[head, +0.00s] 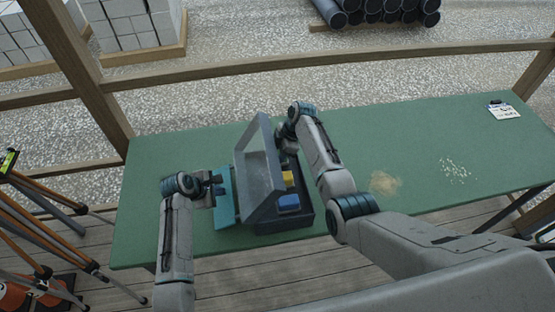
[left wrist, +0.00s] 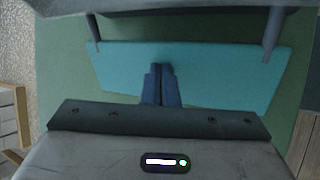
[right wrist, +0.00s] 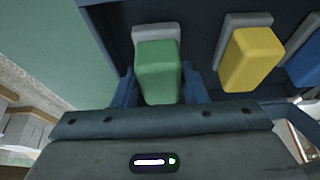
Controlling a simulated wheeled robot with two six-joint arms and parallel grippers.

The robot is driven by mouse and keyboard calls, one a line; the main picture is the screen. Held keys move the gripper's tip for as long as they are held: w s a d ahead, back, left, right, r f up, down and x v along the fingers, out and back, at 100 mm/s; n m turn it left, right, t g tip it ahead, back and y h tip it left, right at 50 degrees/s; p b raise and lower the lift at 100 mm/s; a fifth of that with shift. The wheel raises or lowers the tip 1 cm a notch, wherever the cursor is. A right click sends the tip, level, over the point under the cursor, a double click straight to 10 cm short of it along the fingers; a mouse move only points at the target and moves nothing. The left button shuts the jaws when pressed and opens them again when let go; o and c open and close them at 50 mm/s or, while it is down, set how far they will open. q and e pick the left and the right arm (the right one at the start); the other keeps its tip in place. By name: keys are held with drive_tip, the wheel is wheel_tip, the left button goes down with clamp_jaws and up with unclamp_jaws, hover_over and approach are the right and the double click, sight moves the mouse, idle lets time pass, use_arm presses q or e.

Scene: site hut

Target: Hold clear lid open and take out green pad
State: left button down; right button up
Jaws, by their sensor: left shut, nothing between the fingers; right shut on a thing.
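The clear lid (head: 258,165) stands tilted open on the left side of a dark box (head: 303,220). My left gripper (head: 218,187) is shut and empty, left of the lid over a teal panel (head: 226,205). Its closed fingers (left wrist: 160,84) show against this panel in the left wrist view; I cannot tell whether they touch the lid. My right gripper (right wrist: 160,88) is shut on the green pad (right wrist: 158,65), with a finger on each side. A grey holder shows just behind the pad. In the head view my right arm hides the green pad.
A yellow pad (right wrist: 252,60) and a blue pad (head: 289,202) sit in the box beside the green one. The green table (head: 410,135) is mostly clear on the right, with pale crumbs (head: 455,170) and a clipboard (head: 503,111). Tripod legs stand left of the table.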

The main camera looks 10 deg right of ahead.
drive_tip(key=shift+r, duration=4.1)
drive_tip(key=s+d, duration=1.2)
drive_tip(key=s, duration=0.2)
use_arm(q)
wheel_tip(320, 180, up, 13)
drive_tip(key=shift+r, duration=0.1)
